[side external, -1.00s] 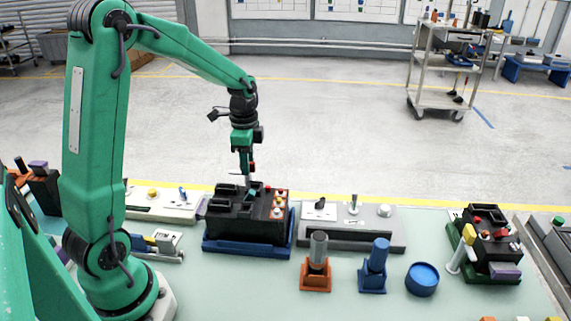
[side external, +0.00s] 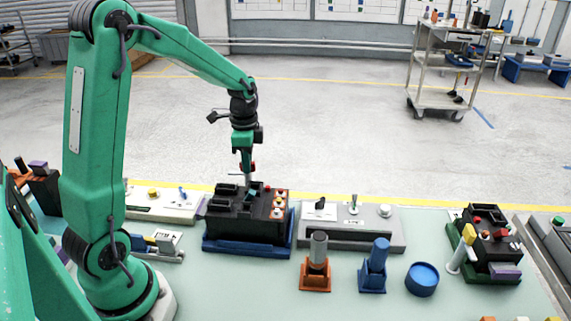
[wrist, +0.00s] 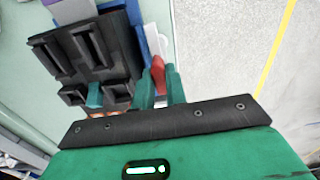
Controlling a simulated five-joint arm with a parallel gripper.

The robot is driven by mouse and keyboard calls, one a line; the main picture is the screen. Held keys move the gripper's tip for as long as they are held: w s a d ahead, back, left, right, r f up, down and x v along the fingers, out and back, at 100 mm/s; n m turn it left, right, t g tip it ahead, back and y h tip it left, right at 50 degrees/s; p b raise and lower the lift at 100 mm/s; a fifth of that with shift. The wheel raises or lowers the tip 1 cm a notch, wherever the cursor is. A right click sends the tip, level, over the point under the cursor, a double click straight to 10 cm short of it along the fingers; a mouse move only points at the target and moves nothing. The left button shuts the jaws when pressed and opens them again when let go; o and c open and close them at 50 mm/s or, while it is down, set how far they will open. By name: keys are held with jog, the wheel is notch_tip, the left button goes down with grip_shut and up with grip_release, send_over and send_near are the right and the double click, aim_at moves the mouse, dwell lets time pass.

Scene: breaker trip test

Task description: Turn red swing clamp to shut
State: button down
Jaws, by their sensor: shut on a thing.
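The red swing clamp (wrist: 159,76) shows in the wrist view as a red piece with a pale arm beyond it, beside the black breaker box. My gripper (wrist: 160,82) has its green fingers closed on either side of the red piece. In the side external view my gripper (side external: 247,173) points down at the back of the black breaker box (side external: 235,222), with a bit of red beside it. The box sits on a blue base (side external: 228,247). The clamp's pivot is hidden behind my gripper and the box.
A grey panel (side external: 370,240) with a small lever stands right of the box, and a pale panel (side external: 150,207) stands left. Orange (side external: 315,279) and blue (side external: 373,280) holders and a blue round piece (side external: 422,279) stand in front. Another black box (side external: 490,235) is at the right.

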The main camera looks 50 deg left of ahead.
jog(key=n, duration=0.8)
jog(key=shift+n, duration=0.3)
jog(key=n, duration=0.4)
jog(key=shift+n, duration=0.3)
jog(key=n, duration=0.4)
jog(key=c, duration=1.4)
grip_release()
jog(key=shift+c, duration=0.2)
jog(key=shift+r, duration=0.15)
